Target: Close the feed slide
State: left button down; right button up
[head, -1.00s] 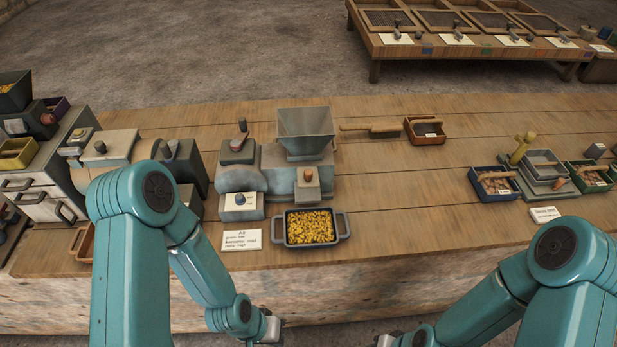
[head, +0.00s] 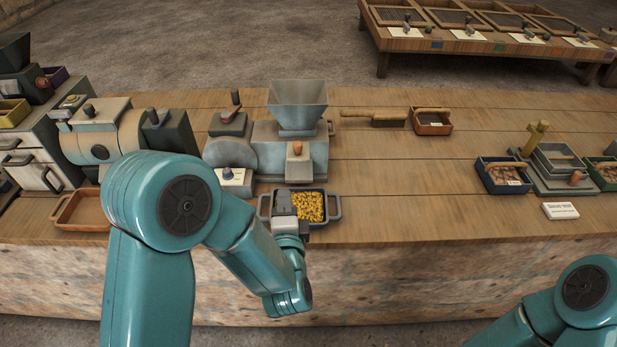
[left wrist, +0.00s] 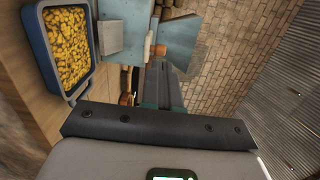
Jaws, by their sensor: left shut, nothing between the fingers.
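Below the grey hopper (head: 298,104) a light grey plate with an orange knob (head: 297,147) stands on the front of the mill; it appears to be the feed slide. I cannot tell how far open it is. My left gripper (head: 287,207) is shut and empty, in front of the plate and over the left part of the tray of yellow grain (head: 311,207). In the left wrist view its dark fingers (left wrist: 162,84) are together, with the hopper (left wrist: 178,42) beyond and an orange knob (left wrist: 160,50) nearby. My right gripper is out of view.
A brush (head: 375,115) and a small brown box (head: 432,122) lie behind, to the right. A drum machine (head: 100,135) and an empty wooden tray (head: 80,210) stand left. The bench right of the mill is mostly clear.

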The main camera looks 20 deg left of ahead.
pick_arm(q)
jog(key=d+b, duration=0.1)
jog(key=d, duration=0.1)
jog(key=h+p, duration=0.1)
jog(key=p, duration=0.2)
send_near(298, 149)
jog(key=shift+t, duration=0.4)
jog(key=x, duration=0.6)
jog(key=shift+w+a+f, duration=0.2)
jog(key=shift+w+f, duration=0.15)
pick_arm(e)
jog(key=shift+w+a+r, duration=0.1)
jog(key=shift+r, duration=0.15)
pick_arm(q)
jog(key=shift+b, duration=0.3)
